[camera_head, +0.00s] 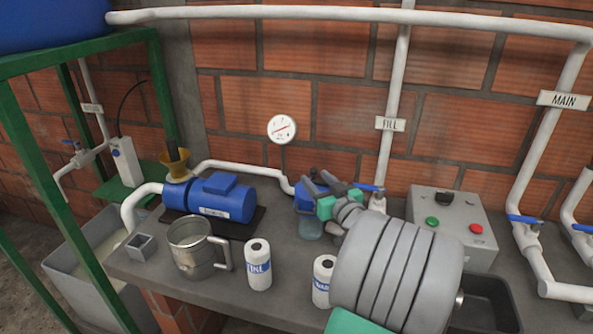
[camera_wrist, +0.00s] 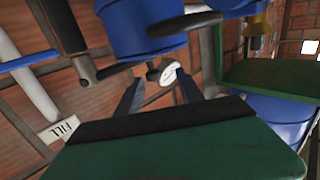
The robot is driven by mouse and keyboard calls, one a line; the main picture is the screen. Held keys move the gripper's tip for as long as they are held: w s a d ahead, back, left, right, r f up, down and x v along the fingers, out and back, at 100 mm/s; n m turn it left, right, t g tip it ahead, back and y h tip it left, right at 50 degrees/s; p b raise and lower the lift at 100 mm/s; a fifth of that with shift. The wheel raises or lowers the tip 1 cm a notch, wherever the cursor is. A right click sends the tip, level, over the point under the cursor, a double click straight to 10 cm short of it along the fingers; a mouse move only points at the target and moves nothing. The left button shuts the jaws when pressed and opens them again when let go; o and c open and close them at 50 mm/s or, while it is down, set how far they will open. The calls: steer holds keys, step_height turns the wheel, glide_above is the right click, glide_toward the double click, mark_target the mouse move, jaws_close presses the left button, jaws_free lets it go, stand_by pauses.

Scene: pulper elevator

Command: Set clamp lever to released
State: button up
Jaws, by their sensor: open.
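My gripper (camera_head: 321,179) is at the end of my grey arm, in front of a blue-topped housing (camera_head: 305,200) with a clear bowl below it. In the wrist view my gripper (camera_wrist: 159,92) is open, with nothing between its two dark fingers. That view is turned upside down. A dark rod (camera_wrist: 64,24) with a thin cross-link beside the blue housing (camera_wrist: 142,28) may be the clamp lever; I cannot tell for sure, nor its setting. It is apart from my fingers in the picture. In the head view my gripper and arm hide most of this area.
A blue pump (camera_head: 222,197), a steel mug (camera_head: 195,250) and two white bottles (camera_head: 258,264) (camera_head: 323,281) stand on the grey counter. A pressure gauge (camera_head: 282,129) is on the brick wall. The FILL pipe (camera_head: 393,80) and a control box (camera_head: 452,215) are to the right.

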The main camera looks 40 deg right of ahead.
steer(key=x, duration=0.2)
steer(key=p+x, duration=0.1)
steer(key=x, duration=0.2)
steer(key=d+p+x, duration=0.1)
steer(key=x, duration=0.1)
steer(key=shift+w+d+r, duration=0.2)
steer(key=shift+r, duration=0.1)
steer(key=shift+c, duration=0.4)
jaws_close()
stand_by(0.6)
